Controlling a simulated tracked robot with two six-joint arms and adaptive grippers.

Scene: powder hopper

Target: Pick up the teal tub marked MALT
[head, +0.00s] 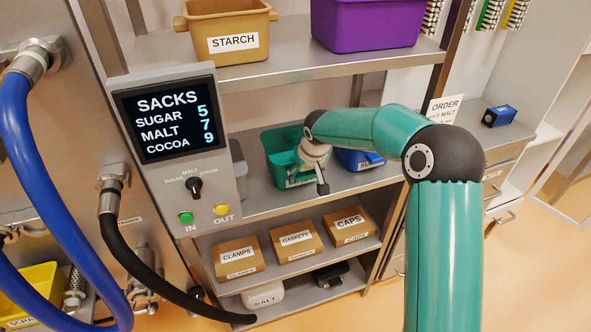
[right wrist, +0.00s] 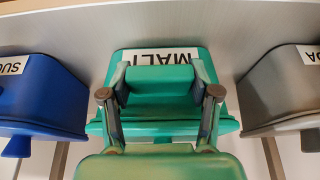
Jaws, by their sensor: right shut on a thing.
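The teal tub (head: 280,146) is on the middle shelf in the head view, its front label mostly hidden by my right gripper. In the right wrist view the teal tub (right wrist: 120,72) shows a white label reading MALT, upside down and partly covered by the fingers. My right gripper (head: 318,180) is at the tub's front; in the wrist view its two fingers (right wrist: 160,88) are shut on a green part of the tub. I cannot tell whether the tub's base touches the shelf. My left gripper is not in view.
A blue tub (right wrist: 40,95) and a grey tub (right wrist: 285,90) flank the teal one. The middle shelf (head: 262,205) is bare in front. Above sit a tan STARCH tub (head: 232,22) and a purple tub (head: 365,25). A control panel (head: 180,140) stands at the left, near hoses.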

